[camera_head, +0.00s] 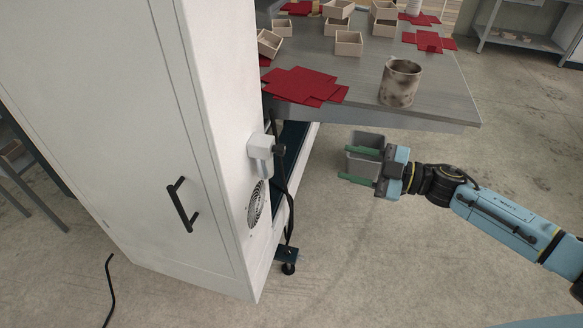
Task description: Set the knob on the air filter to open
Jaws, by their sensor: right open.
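The air filter (264,166) is a small pale grey unit on the narrow right side of the white cabinet. My left gripper is not in view.
The white cabinet (110,130) has a black handle (183,205) and a round vent (256,204). A black cable hangs below the filter. A metal table (450,100) behind holds red cardboard sheets (300,84), small boxes (349,43) and a stained can (400,83).

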